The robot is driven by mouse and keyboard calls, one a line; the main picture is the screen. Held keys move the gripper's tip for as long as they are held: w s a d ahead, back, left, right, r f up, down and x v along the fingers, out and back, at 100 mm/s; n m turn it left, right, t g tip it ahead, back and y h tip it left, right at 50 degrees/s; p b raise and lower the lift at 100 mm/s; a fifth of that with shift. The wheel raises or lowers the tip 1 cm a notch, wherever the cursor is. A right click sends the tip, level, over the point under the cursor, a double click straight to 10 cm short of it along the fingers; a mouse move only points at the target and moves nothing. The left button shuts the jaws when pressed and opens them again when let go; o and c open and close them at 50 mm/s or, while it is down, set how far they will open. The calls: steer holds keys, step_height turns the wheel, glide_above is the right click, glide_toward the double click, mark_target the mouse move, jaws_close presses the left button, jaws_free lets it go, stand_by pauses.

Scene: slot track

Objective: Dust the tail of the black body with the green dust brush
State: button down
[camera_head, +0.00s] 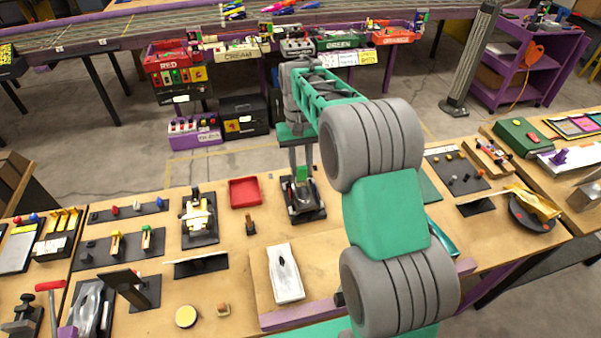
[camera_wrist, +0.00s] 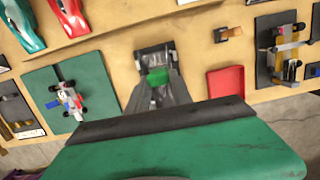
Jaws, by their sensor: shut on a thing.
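My gripper (camera_head: 301,166) points down and is shut on the green dust brush (camera_head: 302,174), just above the black body (camera_head: 304,202). The black body lies on a dark stand on the wooden bench. Part of the body is hidden behind the brush and my fingers.
A red tray (camera_head: 245,192) lies left of the black body, with a pale car on a black stand (camera_head: 198,216) beyond it. A small brown item (camera_head: 250,226) stands nearby. A white tray (camera_head: 285,274) is in front. A green mat (camera_wrist: 72,97) lies on the other side.

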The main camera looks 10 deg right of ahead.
mark_target(301, 179)
steer(key=shift+f+b, duration=2.9)
steer(key=shift+f, duration=0.95)
steer(key=shift+s+d+r, duration=0.1)
steer(key=shift+d+r, duration=0.05)
steer(key=shift+d, duration=0.4)
steer(key=shift+d+r, duration=0.1)
steer(key=shift+d, duration=0.45)
steer(key=shift+a, duration=1.2)
steer(key=shift+d+r, duration=0.1)
steer(key=shift+d, duration=1.05)
steer(key=shift+a+b, duration=0.4)
steer(key=shift+a, duration=0.55)
steer(key=shift+a+r, duration=0.15)
steer(key=shift+d, duration=1)
steer(key=shift+p, duration=0.3)
steer(key=shift+a, duration=0.95)
steer(key=shift+d, duration=1)
steer(key=shift+p, duration=0.3)
steer(key=shift+a, duration=1.05)
steer(key=shift+r+p, duration=0.7)
steer(key=shift+p, duration=0.1)
steer(key=shift+r+p, duration=2.1)
steer(key=shift+r, duration=0.7)
